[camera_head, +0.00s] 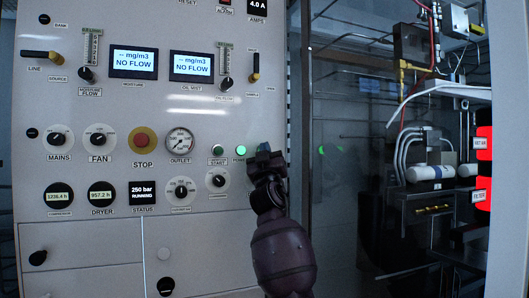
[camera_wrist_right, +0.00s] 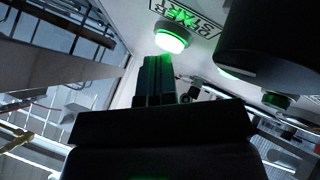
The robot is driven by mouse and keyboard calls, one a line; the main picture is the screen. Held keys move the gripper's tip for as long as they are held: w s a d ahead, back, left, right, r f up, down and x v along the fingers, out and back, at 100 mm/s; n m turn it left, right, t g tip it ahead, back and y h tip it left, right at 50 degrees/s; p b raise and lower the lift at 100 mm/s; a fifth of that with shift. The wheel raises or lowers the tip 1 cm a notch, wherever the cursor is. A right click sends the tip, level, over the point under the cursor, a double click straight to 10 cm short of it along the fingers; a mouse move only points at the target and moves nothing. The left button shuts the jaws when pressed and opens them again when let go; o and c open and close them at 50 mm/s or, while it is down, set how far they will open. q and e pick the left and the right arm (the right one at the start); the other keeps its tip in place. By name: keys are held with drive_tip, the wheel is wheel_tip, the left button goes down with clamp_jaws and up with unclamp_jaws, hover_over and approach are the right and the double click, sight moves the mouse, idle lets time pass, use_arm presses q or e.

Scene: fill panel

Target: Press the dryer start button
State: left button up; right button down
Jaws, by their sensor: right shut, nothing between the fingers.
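In the right wrist view a round button glowing white-green (camera_wrist_right: 173,41), with a two-line upside-down label, is just past the fingertips. My right gripper (camera_head: 264,150) is shut and empty, in front of the panel to the right of the small buttons. Its fingers also show in the wrist view (camera_wrist_right: 158,65), their tips close to the lit button; I cannot tell whether they touch. My left gripper is not in view.
A black knob (camera_head: 218,180) is below, and a red stop button (camera_head: 142,144) and outlet gauge (camera_head: 180,142) are to the left. Right of the panel is an open bay with hoses and a white filter (camera_head: 428,173).

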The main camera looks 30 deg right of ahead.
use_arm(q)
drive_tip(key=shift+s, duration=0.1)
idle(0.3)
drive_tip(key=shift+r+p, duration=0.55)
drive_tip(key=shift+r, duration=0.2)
use_arm(e)
drive_tip(key=shift+s+a, duration=0.2)
drive_tip(key=shift+s, duration=0.65)
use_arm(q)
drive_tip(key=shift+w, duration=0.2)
use_arm(e)
drive_tip(key=shift+f, duration=0.1)
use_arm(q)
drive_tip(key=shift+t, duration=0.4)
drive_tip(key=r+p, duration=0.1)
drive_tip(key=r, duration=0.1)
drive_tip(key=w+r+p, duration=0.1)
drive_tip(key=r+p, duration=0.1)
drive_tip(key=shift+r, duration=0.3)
use_arm(e)
drive_tip(key=s, duration=0.2)
drive_tip(key=s+a, duration=0.1)
drive_tip(key=s, duration=0.2)
drive_tip(key=shift+a, duration=0.1)
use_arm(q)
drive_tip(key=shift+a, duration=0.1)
use_arm(e)
drive_tip(key=shift+w, duration=0.1)
